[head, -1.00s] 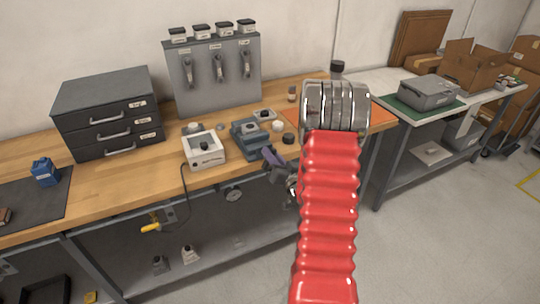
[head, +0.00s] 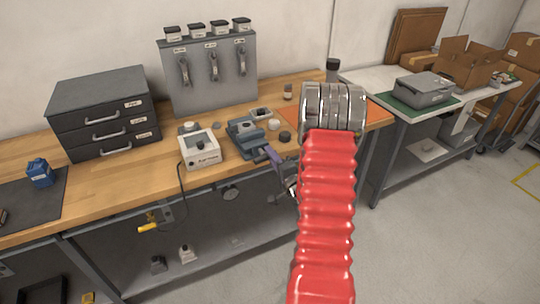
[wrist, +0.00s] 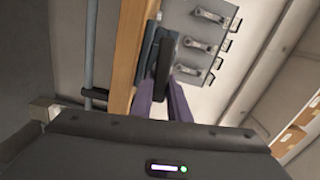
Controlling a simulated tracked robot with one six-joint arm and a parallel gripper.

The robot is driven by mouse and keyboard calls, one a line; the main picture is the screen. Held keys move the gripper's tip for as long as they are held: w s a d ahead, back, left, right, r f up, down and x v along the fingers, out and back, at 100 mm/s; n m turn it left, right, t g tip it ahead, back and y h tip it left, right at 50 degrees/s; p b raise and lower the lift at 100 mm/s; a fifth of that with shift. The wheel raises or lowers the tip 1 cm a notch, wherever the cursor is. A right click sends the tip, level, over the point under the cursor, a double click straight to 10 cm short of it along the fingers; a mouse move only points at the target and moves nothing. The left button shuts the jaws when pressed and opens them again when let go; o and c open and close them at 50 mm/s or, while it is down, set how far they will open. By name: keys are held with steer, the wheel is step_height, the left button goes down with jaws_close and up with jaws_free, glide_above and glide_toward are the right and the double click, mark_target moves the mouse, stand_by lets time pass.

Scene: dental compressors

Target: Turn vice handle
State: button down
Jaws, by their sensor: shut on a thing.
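The blue-grey vice (head: 243,138) stands at the front edge of the wooden bench in the head view, and part of it also shows in the wrist view (wrist: 147,58). My gripper (head: 266,153) is at the front of the vice, with its purple fingers reaching to it from the lower right. In the wrist view my gripper (wrist: 162,85) has its two fingers on either side of a dark bar, the vice handle (wrist: 163,62), and is shut on it. The handle is too small to make out in the head view. My red arm hides what lies to the right of the gripper.
A white box device (head: 199,149) stands left of the vice on the bench (head: 110,181). A grey drawer cabinet (head: 103,113) and a panel with hanging handles (head: 210,75) stand behind. Small round items lie right of the vice. The bench's front edge is close to my gripper.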

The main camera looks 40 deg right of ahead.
steer(key=m, duration=0.2)
steer(key=f+m, duration=0.1)
steer(key=m, duration=0.3)
steer(key=shift+s+f, duration=0.1)
steer(key=shift+f, duration=0.3)
steer(key=c, duration=1.7)
jaws_free()
steer(key=shift+a+r, duration=0.1)
steer(key=shift+r, duration=0.1)
steer(key=v, duration=1.3)
steer(key=shift+s+a, duration=0.1)
steer(key=shift+s, duration=0.2)
